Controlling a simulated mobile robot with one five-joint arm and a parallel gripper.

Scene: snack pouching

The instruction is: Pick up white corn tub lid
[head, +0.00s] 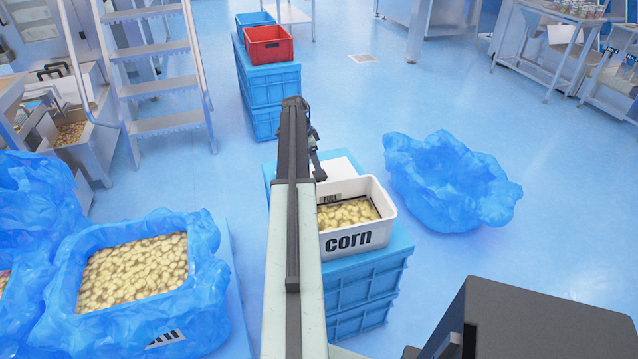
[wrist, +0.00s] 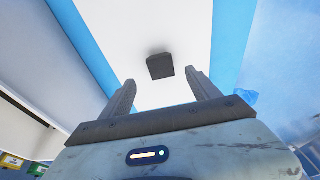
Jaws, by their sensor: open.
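The white corn tub lid (head: 341,168) shows as a flat white panel behind the white corn tub (head: 357,240), partly hidden by my arm. In the wrist view the lid (wrist: 185,25) fills the upper middle as a broad white face with a small dark block-shaped handle (wrist: 160,66). My gripper (wrist: 161,80) is open and empty, its two fingers on either side of the handle in the picture and apart from it. In the head view my gripper (head: 317,168) is small, dark and close to the lid. The corn tub is open and holds pale yellow pieces.
The tub stands on blue crates (head: 365,290). A crumpled blue bag (head: 450,180) lies on the floor to the right. A blue-lined tub (head: 135,270) of pale pieces stands at left. A red crate (head: 268,43) sits on blue crates behind. Open floor lies beyond.

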